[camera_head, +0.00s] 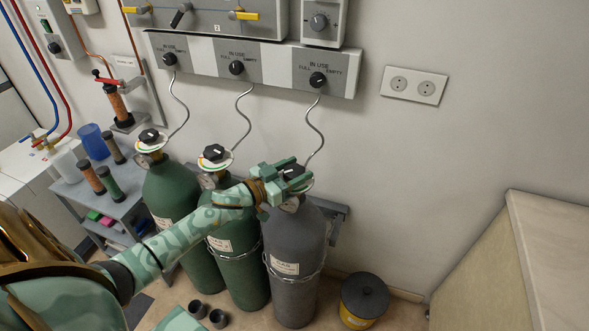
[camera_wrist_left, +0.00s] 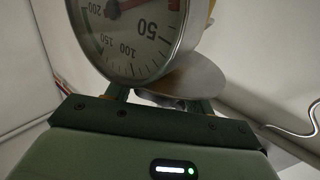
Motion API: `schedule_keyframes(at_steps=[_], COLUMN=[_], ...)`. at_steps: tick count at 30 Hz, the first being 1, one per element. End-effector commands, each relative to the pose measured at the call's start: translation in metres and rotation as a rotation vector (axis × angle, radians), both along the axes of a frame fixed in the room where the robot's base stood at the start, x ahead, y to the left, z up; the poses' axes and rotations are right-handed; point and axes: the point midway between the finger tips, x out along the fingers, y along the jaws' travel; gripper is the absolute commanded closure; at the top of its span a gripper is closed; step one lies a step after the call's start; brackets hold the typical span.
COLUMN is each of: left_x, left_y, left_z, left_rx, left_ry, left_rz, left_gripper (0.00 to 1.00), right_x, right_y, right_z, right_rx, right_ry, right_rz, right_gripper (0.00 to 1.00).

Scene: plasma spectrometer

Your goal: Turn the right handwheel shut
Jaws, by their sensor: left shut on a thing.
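The right handwheel (camera_head: 291,170) sits on top of the grey gas cylinder (camera_head: 296,245), mostly hidden by my left gripper (camera_head: 293,175). That gripper reaches in from the left over the middle cylinder and is shut on the handwheel. In the left wrist view a round pressure gauge (camera_wrist_left: 132,42) fills the top centre, in front of the fingers. A pale disc (camera_wrist_left: 195,82) shows behind it. The grip itself is hidden there. The right gripper is not in view.
Two green cylinders (camera_head: 168,190) (camera_head: 237,268) with black handwheels (camera_head: 149,136) (camera_head: 214,153) stand to the left. Curly hoses (camera_head: 318,125) rise to the wall panel (camera_head: 250,65). A yellow bin with a black lid (camera_head: 365,295) and a cabinet (camera_head: 545,230) are at the right.

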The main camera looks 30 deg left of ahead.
Motion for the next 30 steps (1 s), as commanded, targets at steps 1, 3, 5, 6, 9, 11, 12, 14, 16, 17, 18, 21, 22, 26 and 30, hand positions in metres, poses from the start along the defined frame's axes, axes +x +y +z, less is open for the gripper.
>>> schedule_keyframes(at_steps=[1, 3, 5, 6, 9, 11, 12, 14, 16, 17, 18, 21, 22, 26, 30], left_x=[0.001, 0.001, 0.002, 0.001, 0.002, 0.002, 0.001, 0.001, 0.001, 0.001, 0.001, 0.001, 0.001, 0.0, 0.0], left_y=[0.003, 0.003, 0.002, 0.002, 0.002, 0.002, 0.002, 0.001, 0.001, 0.001, 0.001, 0.001, 0.001, 0.0, 0.0], left_z=[0.0, -0.001, -0.002, -0.003, -0.003, -0.004, -0.004, -0.004, -0.003, -0.004, -0.003, -0.002, -0.002, -0.001, 0.0], left_rx=[0.007, 0.007, 0.006, 0.006, 0.006, 0.005, 0.004, 0.004, 0.004, 0.003, 0.003, 0.003, 0.003, 0.003, 0.002], left_ry=[-0.001, -0.001, 0.0, 0.0, 0.0, 0.0, 0.0, 0.0, 0.0, 0.0, -0.001, 0.0, -0.001, 0.0, -0.002], left_rz=[-0.041, -0.105, -0.157, -0.191, -0.27, -0.312, -0.339, -0.374, -0.411, -0.424, -0.44, -0.473, -0.48, -0.503, -0.513], left_gripper=[0.7, 0.7, 0.7, 0.7, 0.7, 0.7, 0.7, 0.7, 0.7, 0.7, 0.7, 0.7, 0.7, 0.7, 0.7], right_x=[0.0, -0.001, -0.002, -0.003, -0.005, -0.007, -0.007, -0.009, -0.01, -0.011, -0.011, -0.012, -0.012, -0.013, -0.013], right_y=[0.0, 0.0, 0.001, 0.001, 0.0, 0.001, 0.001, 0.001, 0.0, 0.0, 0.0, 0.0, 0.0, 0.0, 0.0], right_z=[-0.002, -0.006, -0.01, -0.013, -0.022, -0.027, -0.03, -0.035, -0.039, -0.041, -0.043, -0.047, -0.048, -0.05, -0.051], right_rx=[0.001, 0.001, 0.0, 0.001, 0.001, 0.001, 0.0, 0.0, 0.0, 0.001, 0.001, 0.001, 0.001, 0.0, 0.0], right_ry=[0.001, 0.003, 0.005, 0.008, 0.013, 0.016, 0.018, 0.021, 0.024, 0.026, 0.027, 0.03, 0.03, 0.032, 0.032], right_rz=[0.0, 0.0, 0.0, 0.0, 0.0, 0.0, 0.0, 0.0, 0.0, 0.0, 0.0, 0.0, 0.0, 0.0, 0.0], right_gripper=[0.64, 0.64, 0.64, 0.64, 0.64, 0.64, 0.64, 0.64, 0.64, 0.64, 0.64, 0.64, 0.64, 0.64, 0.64])
